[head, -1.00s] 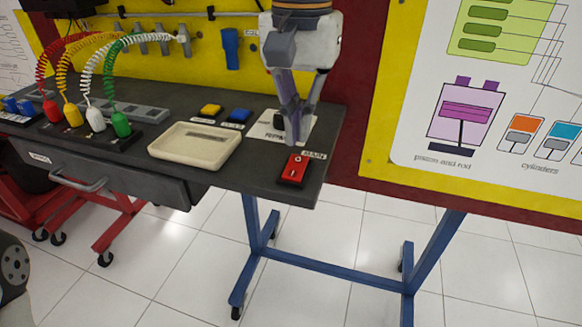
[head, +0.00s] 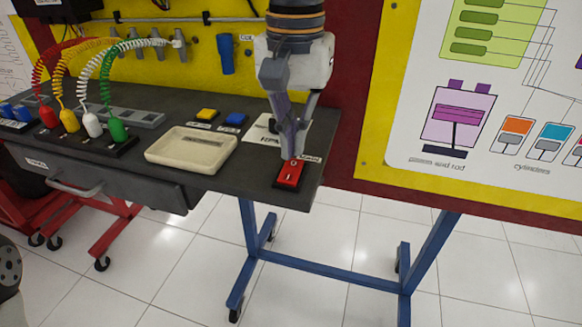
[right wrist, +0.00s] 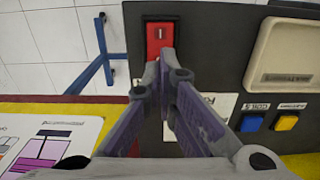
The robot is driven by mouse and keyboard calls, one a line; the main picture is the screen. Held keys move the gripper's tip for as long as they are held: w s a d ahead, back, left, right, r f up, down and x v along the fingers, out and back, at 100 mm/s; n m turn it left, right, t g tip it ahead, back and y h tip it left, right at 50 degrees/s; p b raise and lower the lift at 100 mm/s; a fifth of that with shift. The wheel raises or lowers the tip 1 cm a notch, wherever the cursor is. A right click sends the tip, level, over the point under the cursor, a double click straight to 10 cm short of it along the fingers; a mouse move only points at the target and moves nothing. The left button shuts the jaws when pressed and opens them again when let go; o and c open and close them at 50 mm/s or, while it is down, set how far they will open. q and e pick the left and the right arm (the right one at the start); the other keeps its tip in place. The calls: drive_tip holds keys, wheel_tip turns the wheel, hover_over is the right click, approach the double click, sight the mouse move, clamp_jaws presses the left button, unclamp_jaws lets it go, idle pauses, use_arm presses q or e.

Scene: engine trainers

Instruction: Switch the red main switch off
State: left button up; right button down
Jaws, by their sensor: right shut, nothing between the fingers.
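The red main switch (head: 290,176) is a rocker in a dark frame near the right front corner of the dark bench top. In the right wrist view the red switch (right wrist: 160,38) shows a white line mark on its far half; its near end is hidden by my fingers. My right gripper (head: 292,156) is shut and empty, pointing down with its fingertips at the back end of the switch. In the right wrist view the closed fingertips (right wrist: 167,58) overlap the switch's near end; whether they touch it I cannot tell. My left gripper is not in view.
A cream tray (head: 148,156), a yellow button (head: 207,113) and a blue button (head: 235,119) are left of the switch. Coiled cables with coloured plugs (head: 117,129) stand further left. A yellow wall panel (head: 196,67) is behind.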

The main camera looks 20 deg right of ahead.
sight(294, 164)
drive_tip(key=shift+f, duration=1.25)
idle(1.0)
wheel_tip(294, 164, up, 6)
drive_tip(key=p, duration=0.3)
drive_tip(key=shift+f, duration=0.25)
drive_tip(key=shift+r, duration=0.85)
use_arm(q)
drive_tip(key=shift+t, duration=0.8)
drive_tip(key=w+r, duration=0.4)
use_arm(e)
drive_tip(key=shift+f, duration=0.1)
